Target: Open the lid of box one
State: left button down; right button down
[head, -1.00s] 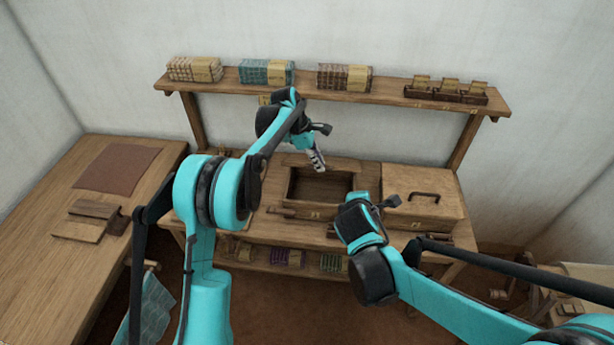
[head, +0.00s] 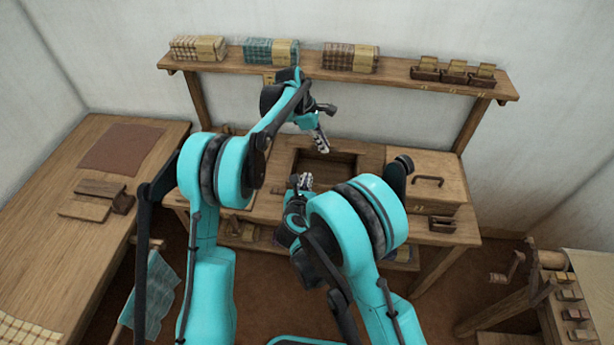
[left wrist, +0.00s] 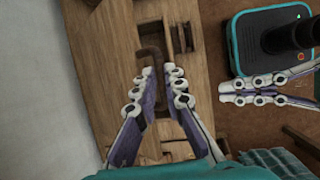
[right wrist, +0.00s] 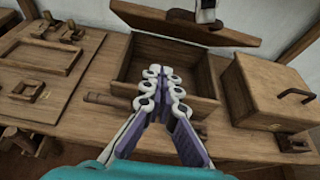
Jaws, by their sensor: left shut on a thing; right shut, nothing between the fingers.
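The open wooden box (head: 297,165) stands in the middle of the bench, its dark inside showing; I cannot read its number. Its lid (right wrist: 185,24) is raised and tilted over the back of the box in the right wrist view. My left gripper (head: 325,148) is above the back of the box, shut on the lid's dark handle (left wrist: 150,53). My right gripper (head: 304,181) is shut and empty at the box's front edge. In the right wrist view its fingertips (right wrist: 163,82) overlap the front wall, and contact is unclear.
A closed box (head: 428,180) with a handle stands close on the right. A shelf (head: 390,80) with cloth bundles runs above the back of the bench. Wooden frames and tools (right wrist: 40,65) lie left of the open box. A side table (head: 120,145) stands at the left.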

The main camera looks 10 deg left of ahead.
pick_arm(q)
jog(key=shift+w+a+f, duration=0.15)
jog(key=shift+w, duration=0.15)
pick_arm(e)
jog(key=w, duration=0.9)
jog(key=shift+r, duration=0.3)
pick_arm(q)
jog(key=shift+f, duration=0.1)
pick_arm(e)
jog(key=shift+w+r, duration=0.6)
jog(key=shift+r, duration=0.1)
pick_arm(q)
jog(key=c, duration=1.8)
grip_release()
jog(key=shift+o, duration=1.1)
jog(key=shift+w+f, duration=0.2)
jog(key=shift+w, duration=0.15)
pick_arm(e)
jog(key=shift+w+f, duration=0.25)
jog(key=shift+w, duration=0.1)
pick_arm(q)
jog(key=shift+s+r, duration=0.1)
jog(key=shift+r, duration=0.05)
pick_arm(e)
jog(key=shift+s, duration=0.1)
